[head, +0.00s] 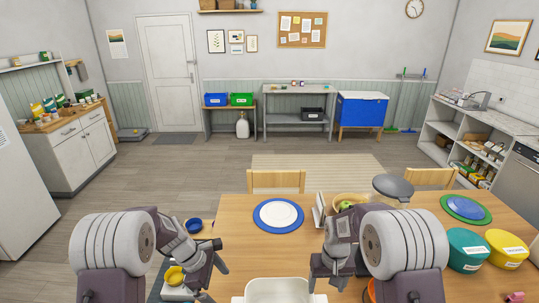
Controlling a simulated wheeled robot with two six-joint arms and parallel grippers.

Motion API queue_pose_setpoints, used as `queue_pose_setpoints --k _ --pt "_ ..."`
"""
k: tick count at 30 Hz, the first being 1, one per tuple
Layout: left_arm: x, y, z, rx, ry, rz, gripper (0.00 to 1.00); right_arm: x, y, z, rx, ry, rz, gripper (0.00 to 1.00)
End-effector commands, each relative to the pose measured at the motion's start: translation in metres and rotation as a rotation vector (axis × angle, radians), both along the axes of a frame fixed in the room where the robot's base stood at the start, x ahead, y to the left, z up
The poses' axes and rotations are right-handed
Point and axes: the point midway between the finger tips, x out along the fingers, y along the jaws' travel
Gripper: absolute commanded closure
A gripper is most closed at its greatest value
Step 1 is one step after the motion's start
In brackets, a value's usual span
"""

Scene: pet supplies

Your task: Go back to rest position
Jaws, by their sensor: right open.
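My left gripper (212,281) hangs over the left end of the wooden table, beside a yellow bowl. My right gripper (327,286) is open and points down over the table, to the right of a white bin. Nothing shows between its fingers. Both my arms are bent inward from the sides, with the grippers low in the head view.
Two chairs stand behind.

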Motion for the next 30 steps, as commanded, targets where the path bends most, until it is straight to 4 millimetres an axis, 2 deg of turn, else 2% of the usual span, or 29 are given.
queue_pose_setpoints --k 1,2,5,9,13,15,18,30 --pt "-0.001 -0.008 -0.012 0.007 -0.043 -0.027 0.00 0.000 0.000 -0.014 0.001 -0.039 -0.001 0.30" --pt "-0.009 -0.012 -0.014 0.019 -0.056 -0.051 0.00 -0.007 -0.001 -0.016 0.002 -0.050 -0.003 0.30" --pt "-0.050 -0.012 -0.026 0.109 -0.126 -0.234 0.00 -0.042 -0.002 -0.027 0.007 -0.080 -0.009 0.30" --pt "-0.117 0.009 -0.055 0.281 -0.256 -0.731 0.00 -0.108 -0.002 -0.052 0.015 -0.094 -0.017 0.30" --pt "-0.157 0.031 -0.063 0.368 -0.308 -1.172 0.00 -0.154 -0.003 -0.060 0.017 -0.062 -0.022 0.30" --pt "-0.164 0.036 -0.069 0.380 -0.321 -1.328 0.00 -0.163 -0.003 -0.065 0.017 -0.045 -0.023 0.30" --pt "-0.158 0.038 -0.068 0.398 -0.357 -1.446 0.00 -0.159 -0.003 -0.065 0.018 -0.061 -0.023 0.30" --pt "-0.157 0.038 -0.068 0.398 -0.366 -1.480 0.00 -0.158 -0.003 -0.065 0.018 -0.062 -0.022 0.30"
